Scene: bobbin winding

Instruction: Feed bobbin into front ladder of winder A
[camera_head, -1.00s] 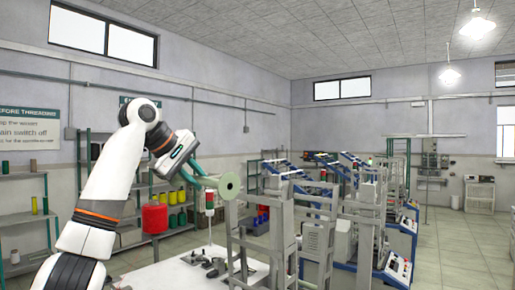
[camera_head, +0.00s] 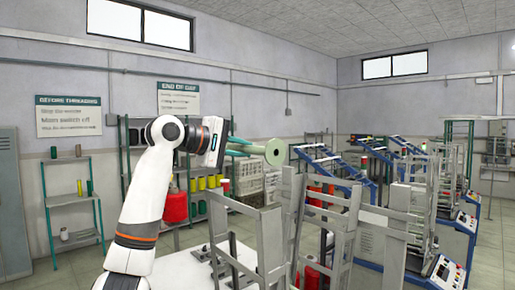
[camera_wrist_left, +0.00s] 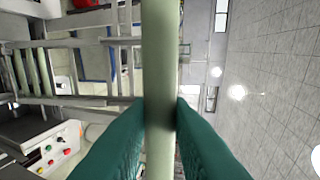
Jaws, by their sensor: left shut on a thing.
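My left gripper (camera_head: 247,147), with teal fingers, is shut on a pale green bobbin (camera_head: 275,152) and holds it in the air. The bobbin's round end shows just above the grey upright ladder frames (camera_head: 290,215) of the nearest winder. I cannot read a label saying which winder this is. In the left wrist view the bobbin (camera_wrist_left: 159,50) runs upright through the middle, between both teal fingertips (camera_wrist_left: 161,112). Grey ladder rails (camera_wrist_left: 75,42) lie behind it on the left, apart from the bobbin as far as I can tell. My right gripper is not in view.
A red cylinder (camera_head: 175,207) stands left of the frames, near the white table top (camera_head: 180,270). Shelves with spools (camera_head: 72,196) line the wall. More winders with blue frames (camera_head: 375,160) stand at the right. The floor at far left is open.

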